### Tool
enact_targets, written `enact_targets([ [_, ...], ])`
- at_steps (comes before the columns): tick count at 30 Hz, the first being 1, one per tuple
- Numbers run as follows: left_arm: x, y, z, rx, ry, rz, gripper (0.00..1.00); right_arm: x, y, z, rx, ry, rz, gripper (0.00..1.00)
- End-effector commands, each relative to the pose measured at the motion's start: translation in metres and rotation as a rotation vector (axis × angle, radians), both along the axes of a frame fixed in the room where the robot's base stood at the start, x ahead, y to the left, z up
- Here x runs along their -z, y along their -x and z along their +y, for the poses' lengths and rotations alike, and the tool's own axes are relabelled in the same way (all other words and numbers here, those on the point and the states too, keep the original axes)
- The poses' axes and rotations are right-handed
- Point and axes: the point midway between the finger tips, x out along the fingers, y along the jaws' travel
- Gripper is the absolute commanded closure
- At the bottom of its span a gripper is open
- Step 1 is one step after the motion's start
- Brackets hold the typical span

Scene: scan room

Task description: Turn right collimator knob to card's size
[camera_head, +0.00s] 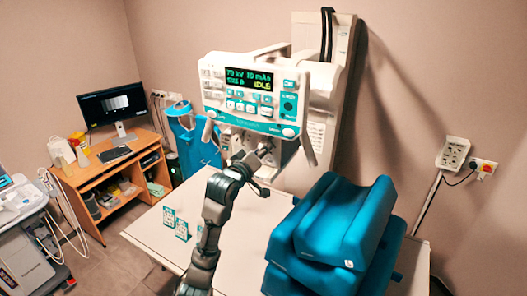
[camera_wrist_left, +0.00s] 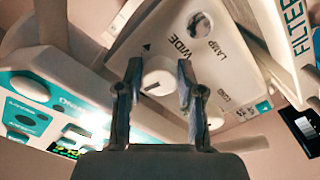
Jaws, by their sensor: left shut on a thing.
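The X-ray head (camera_head: 255,95) is a white and teal unit with a lit display reading 70 kV 10 mAs and IDLE. My left gripper (camera_head: 262,152) is at its underside, by the collimator housing. In the left wrist view, a round white knob (camera_wrist_left: 158,82) with a dark pointer line sits between the two fingers of the left gripper, which is shut on it. The housing beside the knob carries the words WIDE and LAMP. Small white-and-teal cards (camera_head: 182,230) stand on the table; their print is too small to read. My right gripper is out of view.
Blue cushions (camera_head: 345,225) are stacked on the right of the pale table (camera_head: 150,236). A wooden desk (camera_head: 105,185) with a monitor (camera_head: 114,104) stands at the left. A handle (camera_head: 308,150) hangs at the right of the head. A wall socket (camera_head: 453,154) is at the far right.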

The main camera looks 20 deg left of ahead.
Motion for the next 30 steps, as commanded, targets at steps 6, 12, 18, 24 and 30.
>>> enact_targets([
  [6, -0.0008, 0.0000, 0.0008, -0.002, 0.112, 0.007, 0.97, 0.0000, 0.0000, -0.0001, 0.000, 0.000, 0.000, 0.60],
  [12, -0.0008, 0.0000, 0.0008, -0.003, 0.164, 0.011, 0.97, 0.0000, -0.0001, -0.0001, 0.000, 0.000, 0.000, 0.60],
  [18, -0.0009, 0.0001, 0.0012, -0.004, 0.180, 0.012, 0.97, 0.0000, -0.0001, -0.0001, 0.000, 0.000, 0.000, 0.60],
  [24, -0.0010, 0.0001, 0.0011, -0.004, 0.180, 0.012, 0.97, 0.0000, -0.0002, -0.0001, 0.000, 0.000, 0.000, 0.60],
  [30, -0.0009, 0.0001, 0.0009, -0.002, 0.179, 0.012, 0.40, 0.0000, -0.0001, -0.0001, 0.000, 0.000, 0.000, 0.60],
])
